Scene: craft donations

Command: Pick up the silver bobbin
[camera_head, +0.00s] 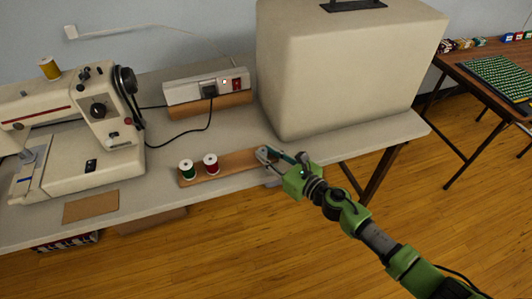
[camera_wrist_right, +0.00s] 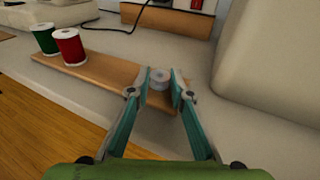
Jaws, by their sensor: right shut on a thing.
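The silver bobbin (camera_wrist_right: 159,79) is a small pale grey spool at the right end of the wooden strip (camera_wrist_right: 100,66). My right gripper (camera_wrist_right: 160,87) has its two fingers closed on either side of the bobbin. In the head view the right gripper (camera_head: 268,155) reaches in from the right to the strip's end (camera_head: 235,161), and its fingers mostly hide the bobbin. Whether the bobbin still touches the strip I cannot tell. My left gripper is not in view.
A green spool (camera_head: 187,169) and a red spool (camera_head: 211,164) stand on the strip. A sewing machine (camera_head: 103,130) is at left, a power strip (camera_head: 206,88) behind, and a large beige cover (camera_head: 345,75) close behind my gripper. The grey table's (camera_head: 152,200) front edge is near.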

